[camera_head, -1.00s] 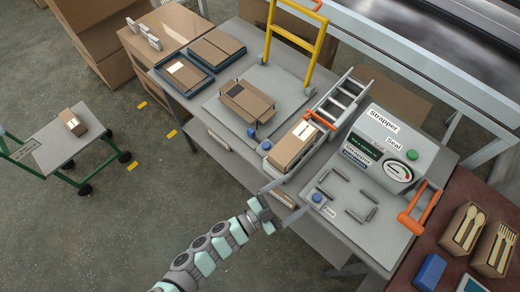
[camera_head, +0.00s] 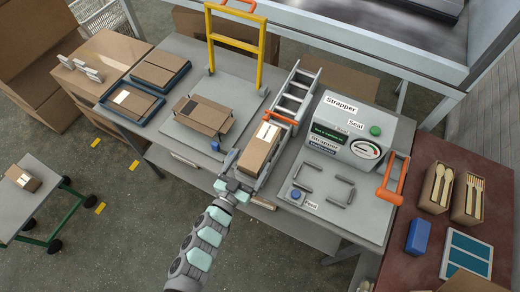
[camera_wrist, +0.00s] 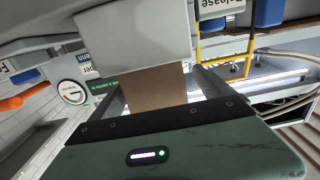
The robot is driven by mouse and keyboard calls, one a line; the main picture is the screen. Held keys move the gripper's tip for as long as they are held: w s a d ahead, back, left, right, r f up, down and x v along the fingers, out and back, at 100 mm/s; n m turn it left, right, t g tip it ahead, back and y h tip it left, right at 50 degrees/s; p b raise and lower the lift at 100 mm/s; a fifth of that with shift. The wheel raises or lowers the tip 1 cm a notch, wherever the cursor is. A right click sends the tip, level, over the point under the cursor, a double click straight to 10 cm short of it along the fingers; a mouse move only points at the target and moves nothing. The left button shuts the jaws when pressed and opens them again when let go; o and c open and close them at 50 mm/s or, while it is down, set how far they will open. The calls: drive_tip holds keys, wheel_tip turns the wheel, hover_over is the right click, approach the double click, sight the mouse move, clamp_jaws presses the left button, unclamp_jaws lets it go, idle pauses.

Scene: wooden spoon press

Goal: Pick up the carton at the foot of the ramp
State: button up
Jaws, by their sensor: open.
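The brown carton (camera_head: 258,155) with a white label on top lies at the foot of the grey roller ramp (camera_head: 293,98), on the workbench. My gripper (camera_head: 246,176) is open at the near end of this carton, with its fingers spread toward the carton's two sides. In the wrist view the carton (camera_wrist: 155,88) shows as a brown face in the gap between a grey block above and a black-edged part below. I cannot tell whether either finger touches it.
The strapper (camera_head: 345,135) with its orange handle (camera_head: 392,180) stands right of the ramp. An open carton (camera_head: 203,115) lies left, before a yellow frame (camera_head: 262,45). A trolley (camera_head: 40,210) bears another small carton.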

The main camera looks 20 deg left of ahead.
sight(258, 152)
drive_tip(key=w, duration=0.2)
drive_tip(key=w+d, duration=0.1)
drive_tip(key=w, duration=0.1)
drive_tip(key=shift+w+b, duration=0.3)
drive_tip(key=shift+w, duration=0.1)
drive_tip(key=shift+s, duration=0.1)
drive_tip(key=shift+c, duration=0.2)
drive_tip(key=c, duration=1.8)
drive_tip(key=shift+o, duration=0.2)
